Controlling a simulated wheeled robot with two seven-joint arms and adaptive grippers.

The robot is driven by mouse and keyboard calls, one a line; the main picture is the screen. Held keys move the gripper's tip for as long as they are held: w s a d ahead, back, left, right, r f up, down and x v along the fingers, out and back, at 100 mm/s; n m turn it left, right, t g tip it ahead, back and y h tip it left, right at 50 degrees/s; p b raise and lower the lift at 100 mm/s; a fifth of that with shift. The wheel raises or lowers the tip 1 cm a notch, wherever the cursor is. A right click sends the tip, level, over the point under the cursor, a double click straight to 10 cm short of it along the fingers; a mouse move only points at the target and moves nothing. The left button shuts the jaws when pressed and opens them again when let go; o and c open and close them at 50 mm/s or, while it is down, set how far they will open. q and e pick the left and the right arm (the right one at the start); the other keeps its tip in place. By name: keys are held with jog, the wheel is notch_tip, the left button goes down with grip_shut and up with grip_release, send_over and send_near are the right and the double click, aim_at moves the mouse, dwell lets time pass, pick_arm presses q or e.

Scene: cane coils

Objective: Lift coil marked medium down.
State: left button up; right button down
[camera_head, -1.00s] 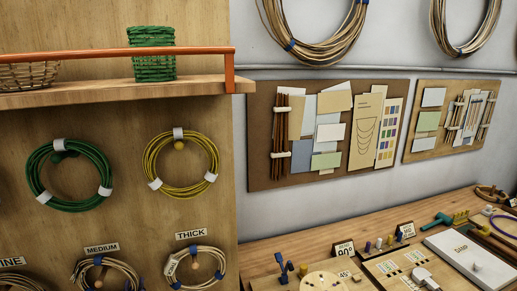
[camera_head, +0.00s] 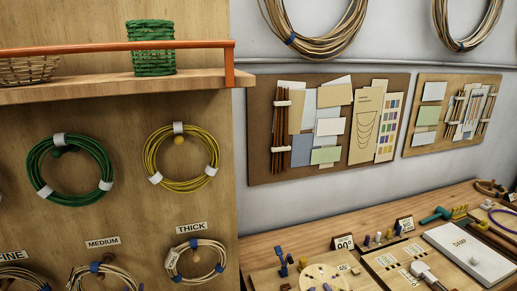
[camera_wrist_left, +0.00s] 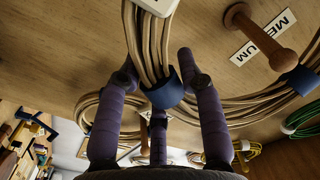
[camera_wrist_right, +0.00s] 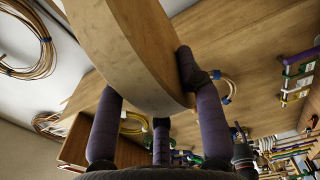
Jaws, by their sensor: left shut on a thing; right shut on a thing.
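The medium coil (camera_head: 112,272), pale cane with blue bands, shows at the lower edge of the head view below the MEDIUM label (camera_head: 102,243). My left gripper (camera_wrist_left: 165,90) is shut on this coil (camera_wrist_left: 148,45) at a blue band. A white tag (camera_wrist_left: 158,5) is above the band in the left wrist view. The peg (camera_wrist_left: 265,32) beside the label sticks out near the strands; I cannot tell whether it passes through the loop. My right gripper (camera_wrist_right: 150,95) is shut on the edge of a curved wooden piece (camera_wrist_right: 130,45). The head view shows neither gripper.
The thick coil (camera_head: 210,247) hangs close on the right, and the fine coil (camera_head: 22,275) on the left. Green (camera_head: 75,197) and yellow (camera_head: 165,185) coils hang above. A shelf (camera_head: 100,92) juts out over them. A cluttered bench (camera_head: 300,238) stands at right.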

pick_arm(q)
jog(key=v, duration=0.6)
jog(key=shift+s, duration=0.4)
pick_arm(e)
jog(key=shift+r, duration=0.15)
pick_arm(q)
jog(key=shift+d, duration=0.1)
